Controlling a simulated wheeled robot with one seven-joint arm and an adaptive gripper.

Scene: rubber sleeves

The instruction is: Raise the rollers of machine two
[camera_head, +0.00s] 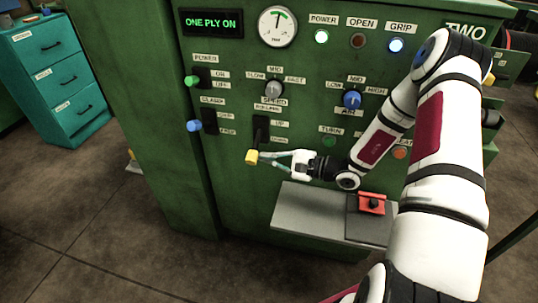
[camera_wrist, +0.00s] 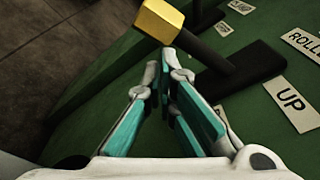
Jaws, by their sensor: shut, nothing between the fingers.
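On the green panel of machine two (camera_head: 330,100), the rollers lever shows a yellow knob (camera_head: 251,157) that juts out below its black slot plate (camera_head: 261,130), beside the UP and DOWN labels. In the wrist view the knob (camera_wrist: 159,22), its dark rod and the UP label (camera_wrist: 291,102) show. My gripper (camera_head: 264,157) is shut and empty. Its fingertips are close to the knob and rod; whether they touch cannot be told. The display (camera_head: 211,23) reads ONE PLY ON.
A green-tipped power lever (camera_head: 191,81) and a blue-tipped clamp lever (camera_head: 193,126) jut out at left. A grey shelf (camera_head: 310,211) with a red block (camera_head: 371,203) lies below my arm. A teal cabinet (camera_head: 48,70) stands far left. Open floor lies in front.

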